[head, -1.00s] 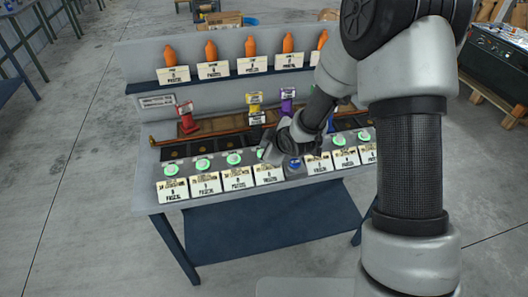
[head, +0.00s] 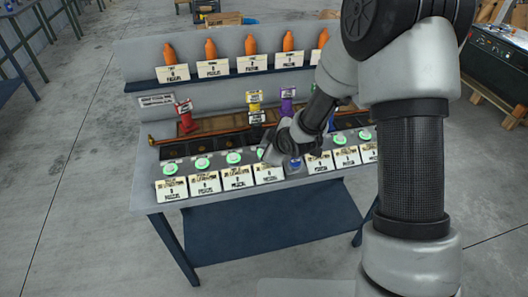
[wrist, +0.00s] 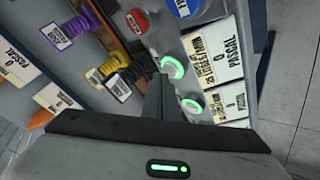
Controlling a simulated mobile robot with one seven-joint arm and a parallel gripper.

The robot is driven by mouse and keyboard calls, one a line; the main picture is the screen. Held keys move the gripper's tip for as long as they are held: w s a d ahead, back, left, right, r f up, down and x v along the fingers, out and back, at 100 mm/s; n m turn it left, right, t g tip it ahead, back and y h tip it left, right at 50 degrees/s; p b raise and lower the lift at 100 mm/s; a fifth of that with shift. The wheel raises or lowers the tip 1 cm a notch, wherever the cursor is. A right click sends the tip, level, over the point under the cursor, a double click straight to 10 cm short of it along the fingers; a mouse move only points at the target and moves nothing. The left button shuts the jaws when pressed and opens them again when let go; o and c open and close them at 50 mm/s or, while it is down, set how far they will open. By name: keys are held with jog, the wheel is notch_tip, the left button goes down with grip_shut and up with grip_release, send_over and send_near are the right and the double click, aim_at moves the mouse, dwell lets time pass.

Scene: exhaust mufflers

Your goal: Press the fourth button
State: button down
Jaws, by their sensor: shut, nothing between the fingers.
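A row of green-lit round buttons runs along the front of the bench, each behind a white card. Counted from the left in the head view, the fourth button (head: 262,153) is partly hidden by my gripper (head: 271,157). In the wrist view my gripper (wrist: 160,78) is shut and empty. Its tips appear just beside a green-ringed button (wrist: 173,68), which seems to be the fourth; whether they touch it I cannot tell. Another green button (wrist: 191,106) lies lower in that view, and the third button (head: 234,157) also shows in the head view.
A blue button (head: 294,163) stands right of my gripper; a red button (wrist: 137,20) shows in the wrist view. Red (head: 186,117), yellow (head: 254,98) and purple (head: 287,102) labelled parts stand behind. Orange pieces (head: 211,49) line the back shelf. My arm hides the bench's right end.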

jog(key=shift+f+b, duration=0.35)
jog(key=shift+b, duration=0.15)
dwell(0.5)
dwell(0.3)
jog(key=shift+r+p, duration=0.4)
jog(key=shift+r, duration=0.4)
jog(key=shift+r+p, duration=1.6)
jog(key=shift+r, duration=0.9)
